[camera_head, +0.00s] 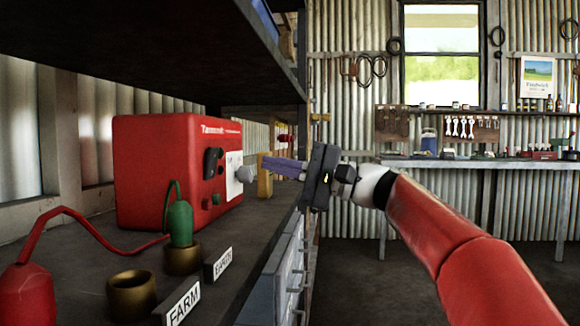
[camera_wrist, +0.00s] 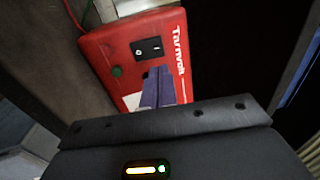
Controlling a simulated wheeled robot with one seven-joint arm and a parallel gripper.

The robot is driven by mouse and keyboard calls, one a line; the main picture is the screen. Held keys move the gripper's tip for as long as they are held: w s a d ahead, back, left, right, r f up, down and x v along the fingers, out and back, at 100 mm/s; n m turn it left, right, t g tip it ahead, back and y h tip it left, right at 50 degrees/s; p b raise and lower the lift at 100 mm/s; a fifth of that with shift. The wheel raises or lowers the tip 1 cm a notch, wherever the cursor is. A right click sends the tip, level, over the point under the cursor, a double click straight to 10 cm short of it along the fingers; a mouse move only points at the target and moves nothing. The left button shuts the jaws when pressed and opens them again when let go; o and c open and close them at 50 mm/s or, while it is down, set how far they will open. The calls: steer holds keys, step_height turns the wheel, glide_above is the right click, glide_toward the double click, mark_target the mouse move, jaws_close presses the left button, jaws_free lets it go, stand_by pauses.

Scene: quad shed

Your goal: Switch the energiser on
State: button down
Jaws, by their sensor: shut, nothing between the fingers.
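The energiser (camera_head: 165,170) is a red box on the shelf at left in the head view. It also shows in the wrist view (camera_wrist: 103,45), with a black rocker switch (camera_wrist: 147,48) marked O and I. The switch appears on the box's front in the head view too (camera_head: 213,162); I cannot tell which side is pressed. A small green round part (camera_wrist: 117,72) sits near the switch. My gripper (camera_head: 250,172) is shut and empty, its fingers pointing at the box's front, right of the switch. In the wrist view the fingers (camera_wrist: 157,82) overlap a pale panel beside the switch; contact cannot be told.
A green plug (camera_head: 180,222) stands in a brass socket by the YARDS label (camera_head: 222,264). An empty brass socket (camera_head: 132,294) stands by the FARM label (camera_head: 177,304). A red plug (camera_head: 27,292) is at far left. An upper shelf (camera_head: 150,50) overhangs. Open floor lies right.

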mark_target(216, 150)
steer(key=p+x, duration=0.1)
steer(key=x, duration=0.7)
steer(key=shift+a, duration=0.35)
steer(key=p, duration=0.1)
steer(key=r+h+p, duration=0.1)
steer(key=p, duration=0.1)
steer(key=shift+a+r, duration=0.2)
steer(key=shift+a, duration=0.15)
steer(key=shift+w+f+b, duration=0.1)
steer(key=shift+f+b, duration=0.2)
steer(key=shift+f, duration=0.2)
steer(key=shift+d+r, duration=0.1)
